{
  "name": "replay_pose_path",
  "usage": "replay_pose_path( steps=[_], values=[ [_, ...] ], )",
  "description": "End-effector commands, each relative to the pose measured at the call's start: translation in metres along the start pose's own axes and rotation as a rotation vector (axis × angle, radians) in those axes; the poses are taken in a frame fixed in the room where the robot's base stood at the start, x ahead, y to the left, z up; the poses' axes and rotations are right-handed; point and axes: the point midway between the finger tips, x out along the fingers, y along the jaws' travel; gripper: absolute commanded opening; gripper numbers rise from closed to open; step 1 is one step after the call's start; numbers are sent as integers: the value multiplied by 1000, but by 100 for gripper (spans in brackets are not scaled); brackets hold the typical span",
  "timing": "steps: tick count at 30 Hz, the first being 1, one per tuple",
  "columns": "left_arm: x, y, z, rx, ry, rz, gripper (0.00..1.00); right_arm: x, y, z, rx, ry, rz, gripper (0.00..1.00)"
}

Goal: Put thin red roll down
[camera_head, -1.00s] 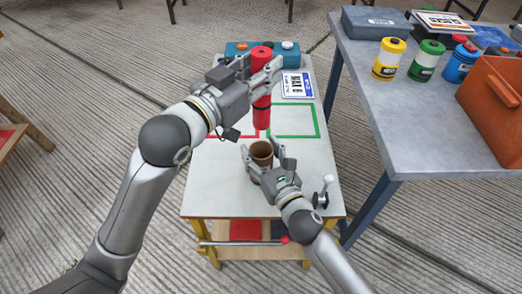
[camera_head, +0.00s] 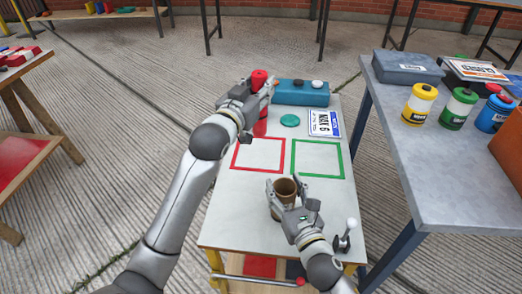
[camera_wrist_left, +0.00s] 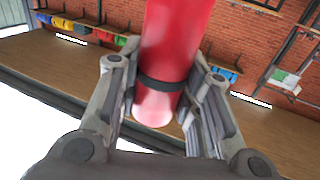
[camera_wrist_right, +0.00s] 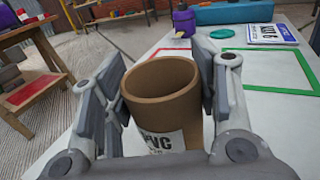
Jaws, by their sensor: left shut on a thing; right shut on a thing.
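The thin red roll (camera_head: 261,124) is upright in my left gripper (camera_head: 258,90), near the far left edge of the small white table (camera_head: 230,212). In the left wrist view the red roll (camera_wrist_left: 176,45) has a dark band and sits between both fingers. I cannot tell whether its lower end touches the table. My right gripper (camera_head: 294,201) is shut around a brown cardboard tube (camera_head: 285,188) at the table's near middle. In the right wrist view the hollow tube (camera_wrist_right: 163,88) shows a white label with dark letters.
A red outlined square (camera_head: 235,166) and a green outlined square (camera_head: 343,160) on the tabletop are empty. Behind are a teal box (camera_head: 303,93), a teal disc (camera_head: 289,120) and a number card (camera_head: 323,123). A grey table (camera_head: 425,150) with yellow, green and blue canisters stands right.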

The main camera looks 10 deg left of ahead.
Motion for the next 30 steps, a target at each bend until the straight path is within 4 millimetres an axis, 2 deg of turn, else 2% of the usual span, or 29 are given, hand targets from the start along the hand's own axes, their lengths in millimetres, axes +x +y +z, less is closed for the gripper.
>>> replay_pose_path(
  steps=[3,10,14,21,26,30],
  values=[
    [22,-28,25,-3,-4,-79,0,0,0,0,0,0,0,15],
    [42,-54,58,-1,0,-155,0,0,0,0,0,0,0,15],
    [46,-58,70,0,-1,-167,0,0,0,0,0,0,-1,15],
    [46,-59,115,0,-2,-169,0,0,0,0,0,0,-1,15],
    [46,-59,129,1,1,-169,0,0,0,0,0,0,-1,15],
    [46,-58,149,-1,-2,-168,0,0,0,0,0,0,-1,15]
  ],
)
